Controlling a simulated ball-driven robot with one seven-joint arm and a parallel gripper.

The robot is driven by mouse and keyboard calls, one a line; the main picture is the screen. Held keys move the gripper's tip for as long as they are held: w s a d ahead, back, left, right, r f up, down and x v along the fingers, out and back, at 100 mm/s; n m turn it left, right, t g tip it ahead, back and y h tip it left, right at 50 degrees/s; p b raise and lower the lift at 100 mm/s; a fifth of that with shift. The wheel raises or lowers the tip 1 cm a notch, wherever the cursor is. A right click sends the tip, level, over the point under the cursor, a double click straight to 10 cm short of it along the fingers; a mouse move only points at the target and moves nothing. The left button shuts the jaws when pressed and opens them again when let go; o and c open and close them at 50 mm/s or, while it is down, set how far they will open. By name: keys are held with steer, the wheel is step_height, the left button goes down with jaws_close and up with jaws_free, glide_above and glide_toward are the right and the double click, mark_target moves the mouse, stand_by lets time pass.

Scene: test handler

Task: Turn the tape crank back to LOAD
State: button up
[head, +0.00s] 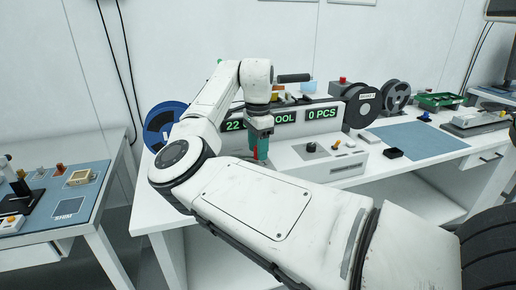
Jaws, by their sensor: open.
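The test handler (345,169) is a white box on the bench with a dark display strip (321,113) reading "22", "OOL" and "0 PCS". A dark horizontal handle (294,78) sticks out above the display, just right of my wrist; it may be the tape crank, but I cannot tell its setting. No LOAD mark is readable. My gripper (261,155) points down in front of the display, with teal and red parts near its end. It is open, and nothing shows between its fingers. My arm hides the handler's left part and what lies below the gripper.
A blue reel (161,120) stands left of my arm. A blue-grey mat (405,138) is mostly clear. Another bench (68,215) stands left.

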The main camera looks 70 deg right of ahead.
steer(key=shift+f, duration=0.2)
jaws_close()
stand_by(0.4)
